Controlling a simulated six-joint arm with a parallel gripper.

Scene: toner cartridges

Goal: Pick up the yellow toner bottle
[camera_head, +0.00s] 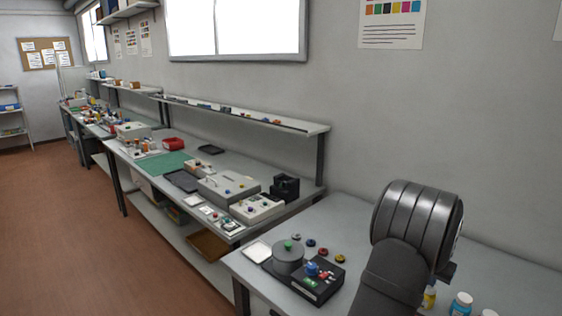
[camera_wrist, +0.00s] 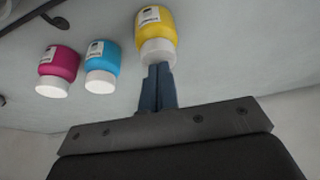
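The yellow toner bottle (camera_wrist: 156,27) has a white cap and a pale label. It stands at the top middle of the wrist view, which looks tilted or upside down. In the head view the yellow bottle (camera_head: 429,298) is partly hidden behind my arm. My gripper (camera_wrist: 158,70) has its two dark blue fingers close together with no clear gap. The fingertips overlap the bottle's white cap in the picture; whether they touch it I cannot tell. I see nothing held between them.
A cyan bottle (camera_wrist: 102,66) and a magenta bottle (camera_wrist: 59,69) stand beside the yellow one, to the left in the wrist view. In the head view the cyan bottle (camera_head: 461,304) is at the lower right. A black box with buttons (camera_head: 308,281) lies left of my arm.

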